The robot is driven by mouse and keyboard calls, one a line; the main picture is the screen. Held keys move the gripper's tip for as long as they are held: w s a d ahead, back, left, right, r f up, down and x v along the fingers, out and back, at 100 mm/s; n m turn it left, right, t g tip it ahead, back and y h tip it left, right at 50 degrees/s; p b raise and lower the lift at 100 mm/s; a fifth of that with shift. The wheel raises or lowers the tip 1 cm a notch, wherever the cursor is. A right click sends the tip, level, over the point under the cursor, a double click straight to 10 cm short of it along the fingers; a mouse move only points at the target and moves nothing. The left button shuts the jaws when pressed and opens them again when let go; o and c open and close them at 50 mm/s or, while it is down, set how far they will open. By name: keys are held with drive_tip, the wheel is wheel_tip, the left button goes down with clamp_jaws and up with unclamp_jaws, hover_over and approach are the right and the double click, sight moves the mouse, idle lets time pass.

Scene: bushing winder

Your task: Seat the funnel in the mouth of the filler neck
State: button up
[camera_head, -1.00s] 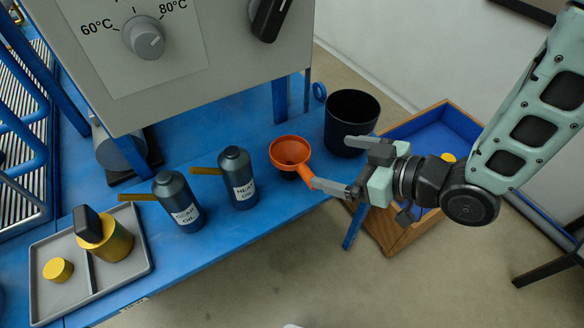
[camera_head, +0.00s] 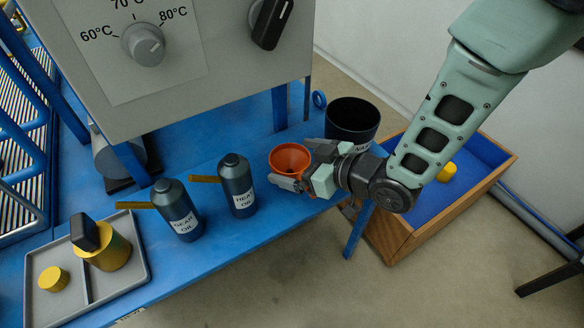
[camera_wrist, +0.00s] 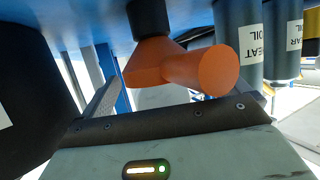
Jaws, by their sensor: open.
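The orange funnel (camera_head: 290,157) stands upright, wide mouth up, near the right end of the blue bench. In the wrist view the funnel (camera_wrist: 160,65) shows close up, its round handle end towards me and a dark piece at its far end. My gripper (camera_head: 302,165) is open at the funnel's right side. In the wrist view my fingers (camera_wrist: 180,92) are spread to either side of the funnel, with a gap at each side. The fingers partly hide the funnel in the head view. I cannot clearly pick out the filler neck.
A black bin (camera_head: 352,121) stands just behind my gripper. Two dark oil bottles (camera_head: 237,186) (camera_head: 178,211) stand to the left. A grey tray (camera_head: 50,305) holds yellow parts. A blue-lined wooden box (camera_head: 405,240) is at the right. The grey control panel (camera_head: 190,60) overhangs the bench.

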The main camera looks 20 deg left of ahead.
drive_tip(key=c, duration=1.1)
drive_tip(key=shift+o, duration=0.2)
